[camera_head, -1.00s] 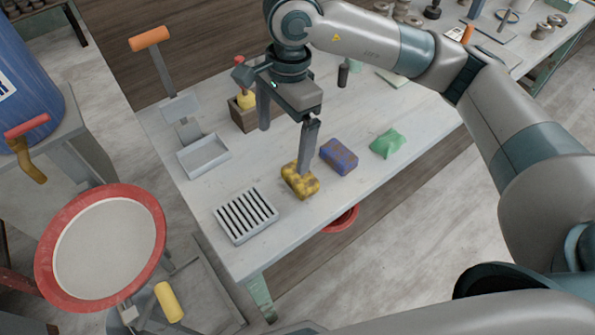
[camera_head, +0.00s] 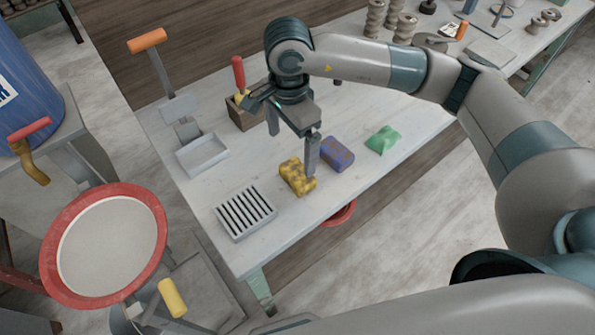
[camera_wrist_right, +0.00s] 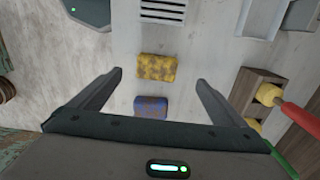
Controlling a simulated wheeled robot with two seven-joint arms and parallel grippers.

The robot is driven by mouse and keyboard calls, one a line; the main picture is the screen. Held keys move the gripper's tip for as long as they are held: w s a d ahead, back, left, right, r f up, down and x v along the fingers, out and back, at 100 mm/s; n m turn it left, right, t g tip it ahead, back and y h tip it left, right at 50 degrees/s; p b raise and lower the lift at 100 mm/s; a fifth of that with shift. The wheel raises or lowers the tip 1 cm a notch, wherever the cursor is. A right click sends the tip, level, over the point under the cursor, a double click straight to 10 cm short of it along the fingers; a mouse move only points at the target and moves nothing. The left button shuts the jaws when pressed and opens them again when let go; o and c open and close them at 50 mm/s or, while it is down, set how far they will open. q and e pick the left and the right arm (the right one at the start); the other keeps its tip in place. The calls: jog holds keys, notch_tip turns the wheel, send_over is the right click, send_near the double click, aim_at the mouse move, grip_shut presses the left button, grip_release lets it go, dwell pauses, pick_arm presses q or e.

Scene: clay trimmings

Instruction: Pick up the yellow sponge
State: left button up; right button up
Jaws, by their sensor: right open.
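The yellow sponge (camera_head: 293,174), mottled with brown, lies on the pale worktable (camera_head: 250,175) in the head view. It also shows in the right wrist view (camera_wrist_right: 157,67), lying ahead between the fingertips. My right gripper (camera_head: 292,152) is open and empty, with its fingers pointing down. One finger overlaps the sponge's right edge in the head view; I cannot tell whether it touches. The wrist view shows both fingers (camera_wrist_right: 159,79) apart, with nothing between them. My left gripper is not in view.
A slatted rack (camera_head: 245,212) and a shallow grey tray (camera_head: 203,155) are to the left. A wooden box (camera_head: 243,118) stands behind. The table's front edge is near.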

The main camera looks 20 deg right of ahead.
jog(key=p, duration=0.2)
send_over(294, 174)
jog(key=f, duration=0.5)
jog(key=shift+w+a+f, duration=0.2)
jog(key=shift+w, duration=0.05)
jog(key=shift+f, duration=0.6)
jog(key=shift+s+d+f+p, duration=0.1)
jog(key=shift+f+p, duration=0.35)
jog(key=shift+p, duration=0.15)
jog(key=shift+s+d+f+p, duration=0.1)
jog(key=shift+f+p, duration=0.35)
jog(key=shift+p, duration=0.15)
notch_tip(294, 174, down, 2)
jog(key=shift+s+f+p, duration=0.1)
jog(key=shift+p, duration=0.45)
jog(key=shift+f, duration=0.6)
jog(key=c, duration=1.1)
